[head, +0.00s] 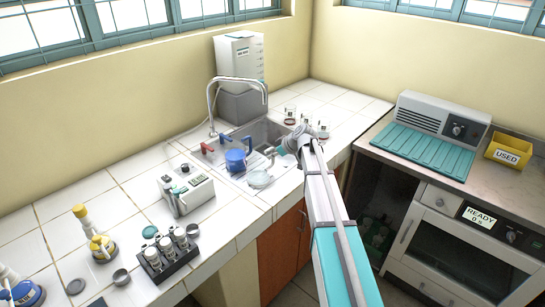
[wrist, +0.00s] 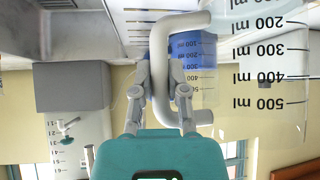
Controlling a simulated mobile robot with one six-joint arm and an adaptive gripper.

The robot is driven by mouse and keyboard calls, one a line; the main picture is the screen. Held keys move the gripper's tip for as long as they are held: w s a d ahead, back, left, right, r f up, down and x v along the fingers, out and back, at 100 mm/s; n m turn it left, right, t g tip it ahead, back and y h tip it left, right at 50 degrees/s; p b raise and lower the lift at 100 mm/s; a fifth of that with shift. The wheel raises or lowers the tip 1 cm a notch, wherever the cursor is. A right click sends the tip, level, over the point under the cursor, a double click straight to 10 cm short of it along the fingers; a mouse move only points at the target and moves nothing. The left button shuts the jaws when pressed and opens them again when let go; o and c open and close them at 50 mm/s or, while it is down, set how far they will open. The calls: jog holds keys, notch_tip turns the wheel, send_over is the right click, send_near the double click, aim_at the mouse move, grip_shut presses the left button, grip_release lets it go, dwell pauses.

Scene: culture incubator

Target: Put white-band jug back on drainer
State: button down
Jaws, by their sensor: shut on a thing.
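My gripper (wrist: 160,88) is shut on the white handle of a clear jug (wrist: 265,65) with black ml marks. In the wrist view the jug's body is to the right of the handle, and its marks read upside down. In the head view the jug (head: 260,179) is at the sink's near side, left of my gripper (head: 284,150). I cannot tell whether it touches the surface below. The drainer's slotted surface (wrist: 134,16) shows at the top of the wrist view, partly hidden by the handle. A blue jug (head: 236,159) stands beside it, left of the held jug.
The tap (head: 212,100) arches over the sink behind the jugs. Small glass vessels (head: 306,121) stand on the counter right of the sink. A white device (head: 185,192) and a dark rack of bottles (head: 168,250) stand at the left.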

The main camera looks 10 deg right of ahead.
jog(key=shift+f, duration=0.1)
jog(key=c, duration=0.7)
grip_release()
jog(key=shift+o, duration=0.2)
jog(key=shift+p+v, duration=0.65)
jog(key=shift+v, duration=0.3)
jog(key=p+v, duration=0.7)
jog(key=v, duration=0.3)
